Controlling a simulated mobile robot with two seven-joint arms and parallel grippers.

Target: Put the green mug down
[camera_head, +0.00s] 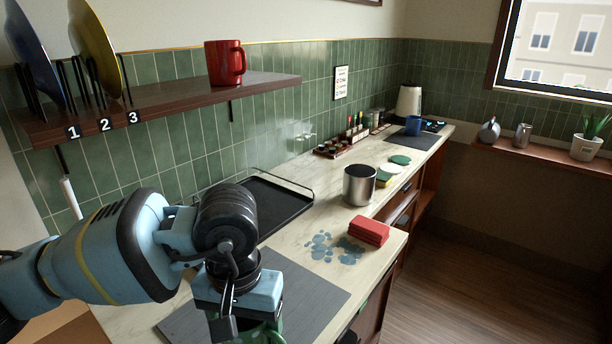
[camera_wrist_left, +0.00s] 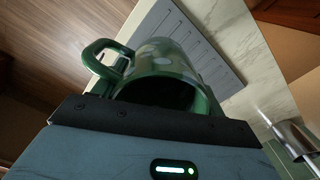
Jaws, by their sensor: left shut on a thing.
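The green mug (camera_wrist_left: 160,66) is held at my left gripper (camera_wrist_left: 155,115); in the left wrist view its handle sticks out to the left and its dark opening faces the gripper. In the head view my left gripper (camera_head: 238,312) is low in the picture, in front of the grey ribbed mat (camera_head: 312,291). Only part of the green mug (camera_head: 270,331) shows there, behind the gripper and cut by the bottom edge. I cannot tell whether the mug touches the mat. My right gripper is in neither view.
A black tray (camera_head: 270,207) lies behind my left arm on the counter. A steel canister (camera_head: 359,186), red folded cloth (camera_head: 369,231) and blue-grey spill (camera_head: 333,248) are farther along. A red mug (camera_head: 224,63) stands on the wall shelf (camera_head: 180,100) with plates in a rack.

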